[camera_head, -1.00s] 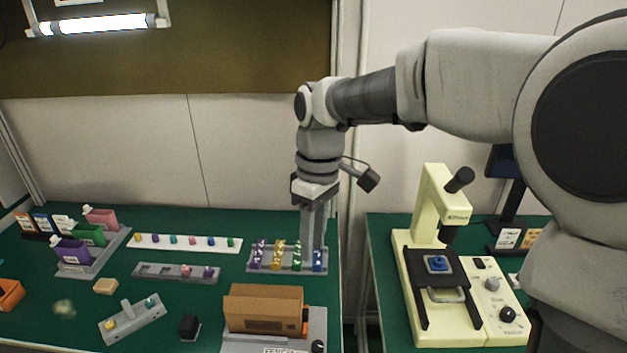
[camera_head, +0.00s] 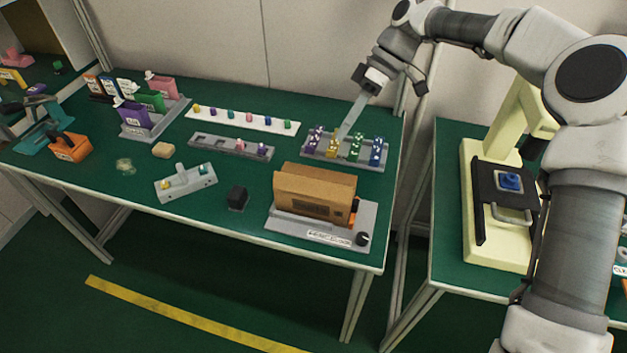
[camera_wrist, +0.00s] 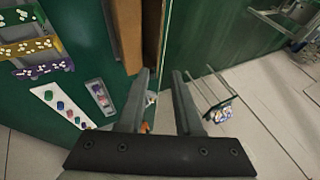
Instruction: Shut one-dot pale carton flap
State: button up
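A brown cardboard carton (camera_head: 312,193) stands in a grey fixture (camera_head: 285,226) near the front right of the green bench. Its upper edges show, but I cannot make out any dot mark or which flap is pale. In the wrist view, brown cardboard (camera_wrist: 129,38) shows beyond the fingers at the upper middle. My gripper (camera_head: 339,136) is tilted, its fingers pointing down and left over the rack of coloured pieces, behind the carton. In the wrist view my gripper (camera_wrist: 160,73) has its two fingers apart with nothing held between them.
A rack of purple, yellow, green and blue pieces (camera_head: 310,152) lies behind the carton. A black block (camera_head: 237,197) stands to its left. A cream microscope (camera_head: 480,190) is on the right bench, across a gap.

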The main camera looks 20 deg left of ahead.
aim_at(313, 180)
jog(key=b+x, duration=0.2)
jog(key=x, duration=1.2)
jog(key=shift+f, duration=0.15)
grip_shut()
dwell(0.8)
